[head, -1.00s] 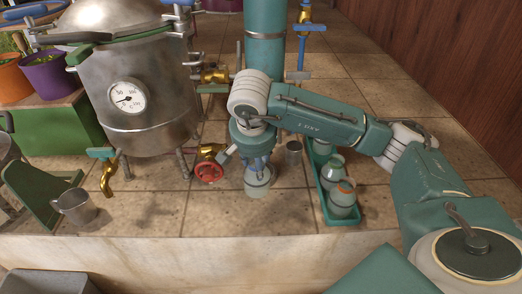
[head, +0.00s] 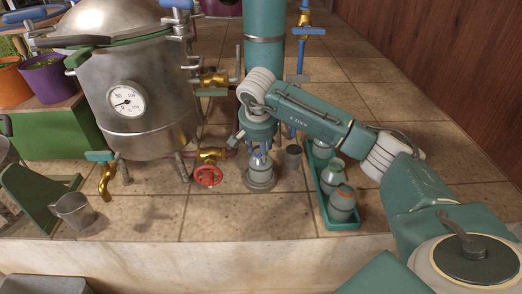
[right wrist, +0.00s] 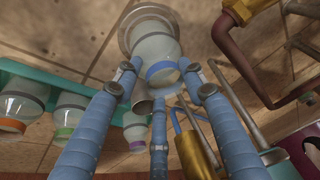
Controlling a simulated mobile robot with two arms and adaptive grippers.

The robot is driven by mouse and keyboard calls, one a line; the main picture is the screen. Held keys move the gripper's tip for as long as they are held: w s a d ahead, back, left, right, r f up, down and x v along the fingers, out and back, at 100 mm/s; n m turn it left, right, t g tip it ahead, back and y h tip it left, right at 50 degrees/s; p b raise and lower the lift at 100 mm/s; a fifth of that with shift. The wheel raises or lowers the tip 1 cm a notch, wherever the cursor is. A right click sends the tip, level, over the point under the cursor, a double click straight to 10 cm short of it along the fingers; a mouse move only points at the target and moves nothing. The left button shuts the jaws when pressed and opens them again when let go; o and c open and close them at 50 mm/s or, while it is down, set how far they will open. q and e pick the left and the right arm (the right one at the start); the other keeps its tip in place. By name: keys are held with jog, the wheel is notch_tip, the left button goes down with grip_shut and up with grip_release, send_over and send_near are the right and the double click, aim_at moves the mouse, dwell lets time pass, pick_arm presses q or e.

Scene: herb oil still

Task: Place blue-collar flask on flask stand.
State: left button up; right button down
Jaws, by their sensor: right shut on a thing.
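The blue-collar flask (head: 261,171), pale with a grey lower part, is upright under my right gripper (head: 260,150). In the right wrist view the blue-collar flask (right wrist: 154,43) is between the blue fingers of my right gripper (right wrist: 163,80), which are shut on it near the collar. The flask stand (head: 261,185), a round grey metal disc, is directly below the flask; its rim (right wrist: 125,28) also shows around the flask's base in the right wrist view. I cannot tell whether the base touches the stand. My left gripper is not in view.
A green tray (head: 345,225) with several other flasks stands to the right. A small metal cup (head: 293,157) is between it and the stand. Front tiles are clear.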

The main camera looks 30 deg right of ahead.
jog(key=shift+f, duration=0.1)
jog(key=c, duration=1)
grip_release()
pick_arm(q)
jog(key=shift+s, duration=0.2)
pick_arm(e)
jog(key=shift+r, duration=0.4)
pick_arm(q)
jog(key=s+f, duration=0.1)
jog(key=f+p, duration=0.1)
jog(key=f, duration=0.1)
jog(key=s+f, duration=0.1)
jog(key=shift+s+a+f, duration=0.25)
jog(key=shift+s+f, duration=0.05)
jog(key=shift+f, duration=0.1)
pick_arm(e)
jog(key=v, duration=1.1)
jog(key=shift+s+a+r, duration=0.15)
jog(key=shift+s+r, duration=0.05)
